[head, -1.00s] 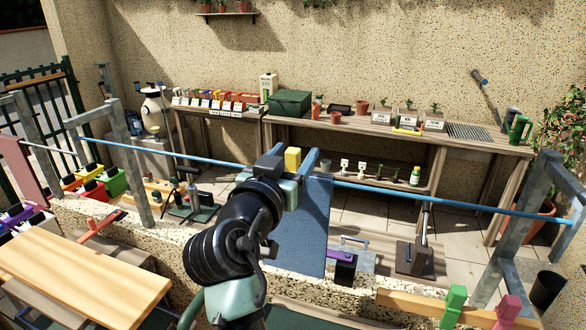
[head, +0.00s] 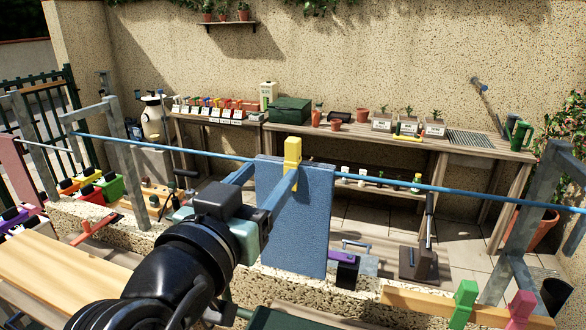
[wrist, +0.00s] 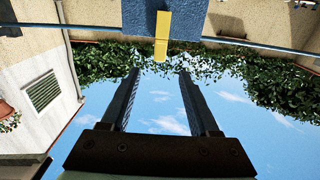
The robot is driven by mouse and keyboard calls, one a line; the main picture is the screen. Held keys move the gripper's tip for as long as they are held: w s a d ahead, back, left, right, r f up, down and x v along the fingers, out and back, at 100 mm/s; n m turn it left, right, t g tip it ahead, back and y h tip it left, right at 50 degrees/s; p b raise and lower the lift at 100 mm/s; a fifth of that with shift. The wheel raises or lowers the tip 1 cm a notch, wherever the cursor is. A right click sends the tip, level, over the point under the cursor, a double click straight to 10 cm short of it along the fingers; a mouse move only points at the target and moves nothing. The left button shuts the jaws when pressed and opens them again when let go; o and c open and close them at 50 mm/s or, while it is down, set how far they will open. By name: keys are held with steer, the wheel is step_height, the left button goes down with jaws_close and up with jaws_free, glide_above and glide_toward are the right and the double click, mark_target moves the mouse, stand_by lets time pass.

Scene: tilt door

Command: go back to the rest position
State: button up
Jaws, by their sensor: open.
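A blue panel (head: 305,235) stands below a thin blue rail in the head view, with a yellow tab (head: 292,151) at its top edge. My gripper (head: 270,176) is in front of the panel, on the near side, with its two blue-grey fingers spread. In the wrist view my gripper (wrist: 158,75) is open, with only sky and leaves between the fingers. The blue panel (wrist: 190,18) and the yellow tab (wrist: 162,35) are at the top of that view, beyond the fingertips. The gripper holds nothing. My arm comes in from the bottom left.
The blue rail (head: 430,187) runs across between grey metal frames. A low stone wall (head: 225,258) lies below it. A wooden board (head: 60,270) is at the left. Pegs on a wooden bar (head: 420,303) are at the lower right. A workbench (head: 400,137) stands behind.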

steer(key=s+d+r+n+t+y, duration=0.1)
steer(key=s+r+t, duration=0.4)
steer(key=r, duration=0.5)
steer(key=s+d+r+n+t+y, duration=0.2)
steer(key=s+d+r+t+y, duration=0.2)
steer(key=s+r, duration=0.4)
step_height(320, 180, up, 3)
steer(key=shift+d+r+t, duration=0.1)
steer(key=shift+d+t, duration=0.1)
steer(key=shift+t, duration=0.3)
